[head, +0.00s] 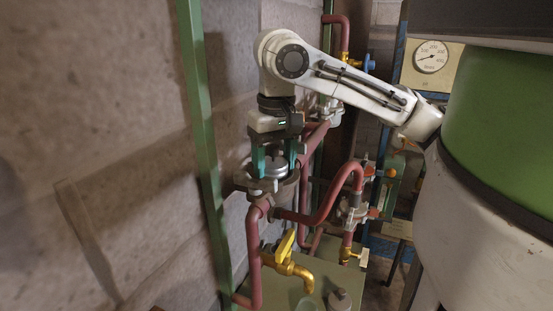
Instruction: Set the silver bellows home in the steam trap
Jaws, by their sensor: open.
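My gripper (274,168) points straight down in the head view, with its two teal fingers apart. The silver bellows (271,161) shows as a grey rounded piece between the fingers. It sits low, at the mouth of the steam trap (262,186), a grey metal body with a flange on the red pipework. The fingers stand on either side of the bellows, with their tips close to the flange. I cannot tell whether a finger touches the bellows, or how deep it sits in the trap; its lower part is hidden.
A green post (205,150) stands along the stone wall just left of the trap. Red pipes (328,205) bend close on the right, with an orange-handled valve (389,172) beyond. A brass tap (288,263) is below, over a greenish box top. A gauge (431,57) hangs at back right.

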